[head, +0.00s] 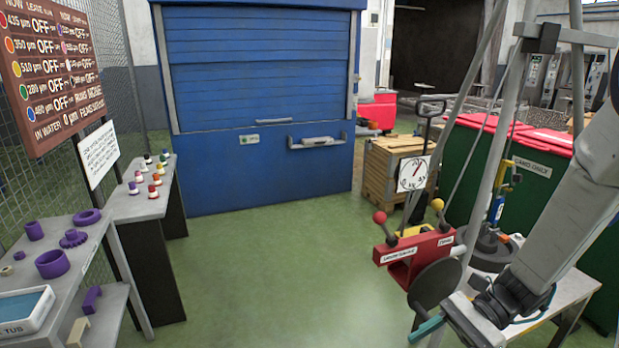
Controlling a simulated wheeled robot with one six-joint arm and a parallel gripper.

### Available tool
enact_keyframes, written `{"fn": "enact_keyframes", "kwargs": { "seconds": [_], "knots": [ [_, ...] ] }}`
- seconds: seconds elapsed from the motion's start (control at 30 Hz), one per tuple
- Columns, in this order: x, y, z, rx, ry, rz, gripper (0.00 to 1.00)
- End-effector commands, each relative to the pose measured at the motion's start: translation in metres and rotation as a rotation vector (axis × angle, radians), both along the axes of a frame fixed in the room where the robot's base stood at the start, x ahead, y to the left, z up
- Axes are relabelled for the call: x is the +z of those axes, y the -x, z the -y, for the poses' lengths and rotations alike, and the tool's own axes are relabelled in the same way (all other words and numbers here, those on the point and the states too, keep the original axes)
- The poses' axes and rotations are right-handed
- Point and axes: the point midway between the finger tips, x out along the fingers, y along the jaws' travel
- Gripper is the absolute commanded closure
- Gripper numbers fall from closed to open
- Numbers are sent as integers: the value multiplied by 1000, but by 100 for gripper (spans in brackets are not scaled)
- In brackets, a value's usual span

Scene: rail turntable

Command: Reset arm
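My arm comes in from the right edge, and my gripper (478,322) is low at the bottom right, partly cut off by the frame edge. A teal finger part shows at its left end and another teal part to its right. Its opening is not clear, and I see nothing held in it. Just behind it is a red lever box (418,252) with two labels. One lever has a red knob (379,217), the other a yellow knob (437,205). A dark round disc (436,284) is beside the box, close to my gripper.
A white-topped bench (570,289) and grey frame poles crowd my arm. A white dial (412,173) stands above the lever box. Left are a shelf (98,236) with purple parts and a table (143,203) with small bottles. Open green floor (270,270) lies between, before a blue shutter (262,80).

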Motion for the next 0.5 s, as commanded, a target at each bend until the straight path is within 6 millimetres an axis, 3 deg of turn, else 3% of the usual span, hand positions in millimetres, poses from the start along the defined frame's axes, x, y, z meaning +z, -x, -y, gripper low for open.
{"fn": "enact_keyframes", "kwargs": {
  "seconds": [0.2, 0.5],
  "knots": [
    [40, 39, 14, 354, 199, 288, 45],
    [90, 74, 44, 761, 479, 631, 45]
  ]
}}
